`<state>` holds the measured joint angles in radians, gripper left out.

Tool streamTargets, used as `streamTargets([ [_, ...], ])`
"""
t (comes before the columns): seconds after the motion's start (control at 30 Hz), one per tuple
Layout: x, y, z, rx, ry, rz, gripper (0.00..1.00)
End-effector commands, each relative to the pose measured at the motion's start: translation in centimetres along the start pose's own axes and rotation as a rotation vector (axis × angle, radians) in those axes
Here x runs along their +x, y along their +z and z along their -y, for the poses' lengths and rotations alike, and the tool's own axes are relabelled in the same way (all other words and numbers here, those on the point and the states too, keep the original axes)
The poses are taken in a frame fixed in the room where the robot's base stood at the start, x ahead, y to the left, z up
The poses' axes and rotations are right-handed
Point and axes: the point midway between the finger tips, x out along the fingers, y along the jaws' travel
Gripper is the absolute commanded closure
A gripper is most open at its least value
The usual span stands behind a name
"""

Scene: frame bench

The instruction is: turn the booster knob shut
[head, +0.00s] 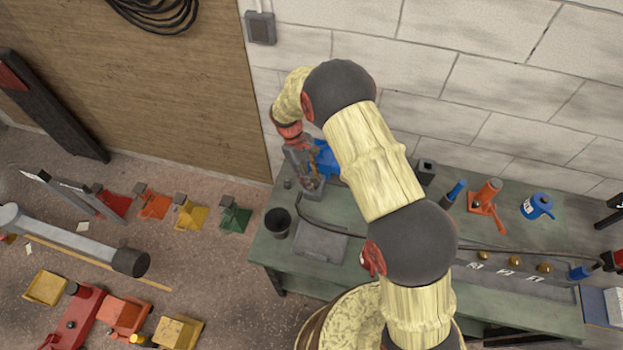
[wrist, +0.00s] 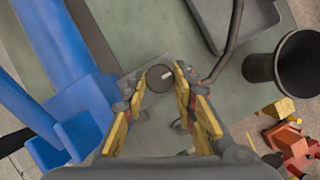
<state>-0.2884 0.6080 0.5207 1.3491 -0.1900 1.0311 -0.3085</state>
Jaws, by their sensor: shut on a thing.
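The booster knob (wrist: 160,78) is a dark round cap with a short white mark, seen from above between my fingertips in the wrist view. My gripper (wrist: 162,86) has a yellow-and-grey finger on each side of the knob and is shut on it. In the head view my gripper (head: 311,184) is low over the left end of the green bench (head: 460,290). I cannot make out the knob there, as my gripper covers that spot.
A blue device (wrist: 75,60) stands close left of my fingers. A black cup (wrist: 287,65) and a grey tray (wrist: 215,25) with a dark hose lie to the right. Orange and blue tools (head: 485,197) stand farther along the bench, with a block wall behind.

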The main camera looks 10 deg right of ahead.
Motion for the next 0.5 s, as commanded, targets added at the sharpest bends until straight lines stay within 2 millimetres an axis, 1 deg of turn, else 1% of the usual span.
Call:
streamTargets([
  [0.4, -0.10, -0.09, -0.06, 0.008, -0.002, -0.003, 0.98],
  [0.43, -0.10, -0.08, -0.06, 0.008, -0.002, -0.003, 0.72],
  [0.5, -0.09, -0.08, -0.05, 0.008, -0.002, -0.003, 0.68],
])
